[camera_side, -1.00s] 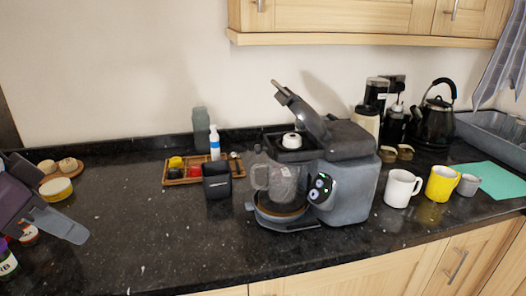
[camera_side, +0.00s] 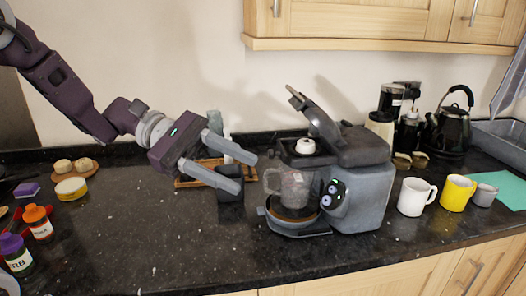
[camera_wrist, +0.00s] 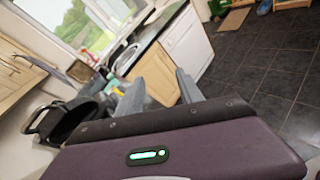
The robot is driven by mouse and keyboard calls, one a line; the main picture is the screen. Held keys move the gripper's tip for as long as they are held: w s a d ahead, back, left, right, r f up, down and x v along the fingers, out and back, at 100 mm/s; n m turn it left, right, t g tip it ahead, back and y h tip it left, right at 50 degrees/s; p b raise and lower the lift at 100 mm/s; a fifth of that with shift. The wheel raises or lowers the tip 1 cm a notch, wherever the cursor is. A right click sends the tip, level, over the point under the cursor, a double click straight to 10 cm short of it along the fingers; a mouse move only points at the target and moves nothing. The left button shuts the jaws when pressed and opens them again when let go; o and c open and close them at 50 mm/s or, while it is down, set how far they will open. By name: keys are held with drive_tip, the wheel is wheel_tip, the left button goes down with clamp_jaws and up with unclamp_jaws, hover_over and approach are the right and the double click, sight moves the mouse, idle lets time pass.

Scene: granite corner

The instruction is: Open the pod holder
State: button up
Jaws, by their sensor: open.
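The grey coffee machine (camera_side: 362,193) stands on the counter with a clear jug (camera_side: 290,188) in its front bay. A dark hinged lid with a lever (camera_side: 318,116) stands tilted up at its top. A small white round piece with a dark centre (camera_side: 305,146) sits on the open top beside it. I cannot tell which part is the pod holder. My gripper (camera_side: 244,172) is open and empty, left of the machine and apart from it, above the counter. Its fingers point right toward the machine. The wrist view shows the open fingers (camera_wrist: 160,76) with nothing between them.
A wooden tray (camera_side: 188,183) and a black container (camera_side: 230,186) are behind and below my gripper. White (camera_side: 414,197) and yellow (camera_side: 456,193) mugs stand right of the machine, a black kettle (camera_side: 447,130) behind. Spice jars (camera_side: 38,222) are at left.

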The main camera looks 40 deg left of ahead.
drive_tip(key=w+a+f+n+t, duration=0.3)
drive_tip(key=w+a+n+t, duration=0.15)
drive_tip(key=w, duration=0.25)
drive_tip(key=n+t+y, duration=0.2)
drive_tip(key=n+t, duration=0.3)
drive_tip(key=n, duration=0.2)
approach(281, 149)
drive_tip(key=shift+m, duration=0.25)
drive_tip(key=x, duration=0.4)
drive_tip(key=shift+w+a+f, duration=0.1)
drive_tip(key=shift+w+f, duration=0.05)
drive_tip(key=shift+w, duration=0.25)
drive_tip(key=shift+w+d, duration=0.35)
clamp_jaws()
